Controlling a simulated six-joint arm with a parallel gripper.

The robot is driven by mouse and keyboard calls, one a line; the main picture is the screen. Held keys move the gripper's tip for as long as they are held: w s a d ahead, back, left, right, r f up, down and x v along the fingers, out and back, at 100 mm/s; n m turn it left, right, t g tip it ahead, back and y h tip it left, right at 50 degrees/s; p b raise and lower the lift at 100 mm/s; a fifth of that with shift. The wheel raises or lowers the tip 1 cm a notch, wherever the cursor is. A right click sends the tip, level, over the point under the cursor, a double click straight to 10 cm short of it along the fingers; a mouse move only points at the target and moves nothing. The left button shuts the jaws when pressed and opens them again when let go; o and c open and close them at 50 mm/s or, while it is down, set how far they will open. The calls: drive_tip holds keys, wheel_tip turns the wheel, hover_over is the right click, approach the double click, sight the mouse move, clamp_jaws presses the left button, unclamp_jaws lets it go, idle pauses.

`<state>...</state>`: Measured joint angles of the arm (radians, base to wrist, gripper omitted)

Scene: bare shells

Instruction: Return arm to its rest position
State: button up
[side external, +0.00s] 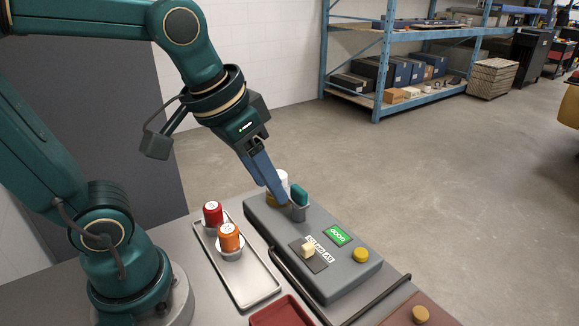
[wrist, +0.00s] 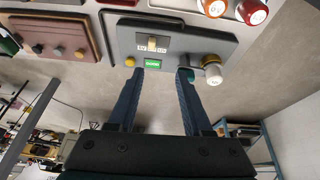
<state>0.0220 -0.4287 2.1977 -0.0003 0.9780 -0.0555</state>
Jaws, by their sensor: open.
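My gripper (side external: 281,196) is open, its blue fingers pointing down over the far end of a grey box (side external: 336,278). In the wrist view my gripper (wrist: 160,72) has its fingers spread wide with nothing between them. A teal-topped piece (side external: 299,193) stands upright in a metal holder on the box, close to the fingertips; I cannot tell whether they touch. A white-topped piece with a yellow base (side external: 283,178) stands partly behind the fingers and shows in the wrist view (wrist: 213,72).
The box carries a green display (side external: 337,236), a cream switch (side external: 308,249) and a yellow button (side external: 360,255). A brown box (side external: 400,314) sits nearby. Space above the table is open.

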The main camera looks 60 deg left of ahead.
drive_tip(key=shift+t, duration=0.5)
drive_tip(key=s, duration=0.1)
drive_tip(key=s+f, duration=0.1)
drive_tip(key=s, duration=0.1)
drive_tip(key=s+f, duration=0.1)
drive_tip(key=shift+s+a, duration=0.2)
drive_tip(key=shift+a, duration=0.05)
idle(0.8)
